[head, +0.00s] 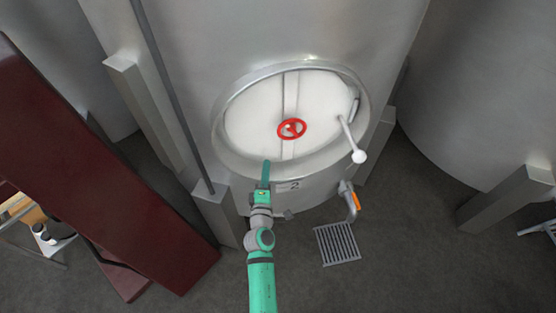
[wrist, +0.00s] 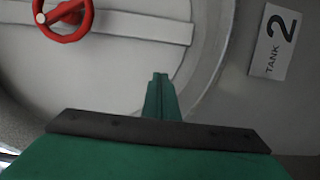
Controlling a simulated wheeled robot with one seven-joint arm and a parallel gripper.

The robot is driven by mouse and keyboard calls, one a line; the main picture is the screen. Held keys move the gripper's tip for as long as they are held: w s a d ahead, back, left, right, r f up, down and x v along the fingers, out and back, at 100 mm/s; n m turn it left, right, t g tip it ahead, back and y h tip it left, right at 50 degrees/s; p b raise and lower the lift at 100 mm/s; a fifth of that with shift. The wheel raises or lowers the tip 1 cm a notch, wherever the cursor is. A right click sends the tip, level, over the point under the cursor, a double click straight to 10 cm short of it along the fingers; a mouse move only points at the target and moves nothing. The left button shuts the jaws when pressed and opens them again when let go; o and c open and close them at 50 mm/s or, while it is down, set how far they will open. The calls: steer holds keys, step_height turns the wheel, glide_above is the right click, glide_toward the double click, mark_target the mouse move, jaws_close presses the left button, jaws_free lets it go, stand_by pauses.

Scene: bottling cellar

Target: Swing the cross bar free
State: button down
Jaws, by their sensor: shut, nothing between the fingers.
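The cross bar (head: 290,90) runs vertically across the round white door (head: 247,112) of the steel tank, behind a red handwheel (head: 292,129). In the wrist view the bar (wrist: 140,27) shows as a pale strip with the handwheel (wrist: 64,18) at its left part. A lever with a white ball knob (head: 359,156) juts out at the right of the door. My gripper (head: 266,163) is shut and empty, at the lower left edge of the door opening, below the wheel. Its closed fingers (wrist: 159,78) appear apart from bar and wheel.
A tank label "2" (wrist: 273,42) is beside the opening. An outlet with an orange handle (head: 355,201) and a floor grate (head: 337,244) lie below right. A dark red panel (head: 90,165) stands at left. Steel legs (head: 145,110) flank the tank.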

steer(key=w, duration=0.3)
steer(key=shift+w, duration=0.1)
steer(key=shift+w+d+f, duration=0.1)
steer(key=shift+d, duration=0.25)
steer(key=shift+w+d, duration=0.2)
steer(key=shift+d, duration=0.6)
steer(key=shift+w+d, duration=0.15)
steer(key=shift+d, duration=0.6)
steer(key=shift+w, duration=0.15)
